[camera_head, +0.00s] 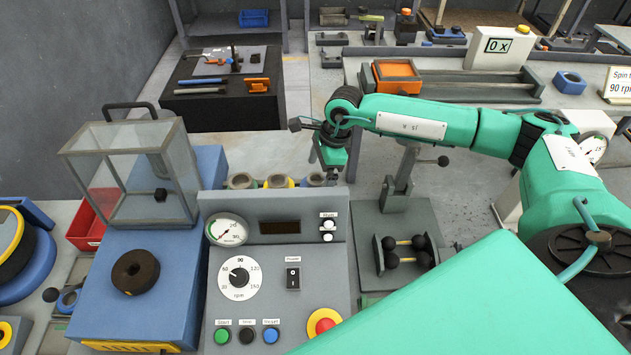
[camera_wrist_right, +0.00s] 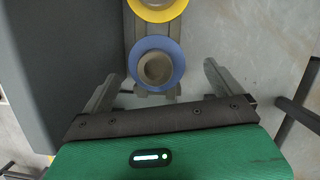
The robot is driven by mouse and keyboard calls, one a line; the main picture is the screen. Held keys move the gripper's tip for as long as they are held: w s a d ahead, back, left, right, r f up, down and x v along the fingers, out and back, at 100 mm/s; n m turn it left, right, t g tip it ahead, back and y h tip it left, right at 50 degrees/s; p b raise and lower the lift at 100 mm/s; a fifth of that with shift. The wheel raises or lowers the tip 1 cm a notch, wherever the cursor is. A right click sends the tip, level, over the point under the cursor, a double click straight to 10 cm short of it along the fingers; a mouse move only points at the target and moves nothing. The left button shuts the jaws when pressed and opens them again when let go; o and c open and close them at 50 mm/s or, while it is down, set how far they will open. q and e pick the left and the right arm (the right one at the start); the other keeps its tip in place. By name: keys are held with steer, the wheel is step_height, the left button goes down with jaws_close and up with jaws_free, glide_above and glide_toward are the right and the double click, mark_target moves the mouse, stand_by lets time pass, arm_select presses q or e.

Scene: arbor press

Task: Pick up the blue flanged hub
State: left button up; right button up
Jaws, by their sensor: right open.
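The blue flanged hub (camera_wrist_right: 157,66) shows in the right wrist view as a blue ring around a grey-brown centre, on a grey rack. In the head view it seems to be the right-hand hub (camera_head: 315,180) of a row behind the control panel, partly hidden by my gripper. My right gripper (camera_wrist_right: 160,80) is open, with one finger on either side of the hub in the wrist view. I cannot tell how far above it the fingers are, and I see no grip on it. In the head view my right gripper (camera_head: 332,172) hangs over the row's right end. My left gripper is not in view.
A yellow flanged hub (camera_wrist_right: 158,8) sits directly beside the blue one. The control panel (camera_head: 275,262) stands in front of the row. A clear guard box (camera_head: 135,175) is at left, and a grey press (camera_head: 400,190) stands close at right.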

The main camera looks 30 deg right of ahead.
mark_target(316, 178)
steer(key=p+x, duration=0.1)
steer(key=x, duration=0.1)
steer(key=p+x, duration=0.1)
steer(key=shift+s+a+f+p, duration=0.2)
steer(key=shift+a+f+p, duration=0.1)
steer(key=shift+a+p, duration=0.15)
steer(key=shift+w+f, duration=0.1)
steer(key=shift+f, duration=0.3)
steer(key=c, duration=1.3)
steer(key=shift+r, duration=0.1)
steer(key=shift+c, duration=0.2)
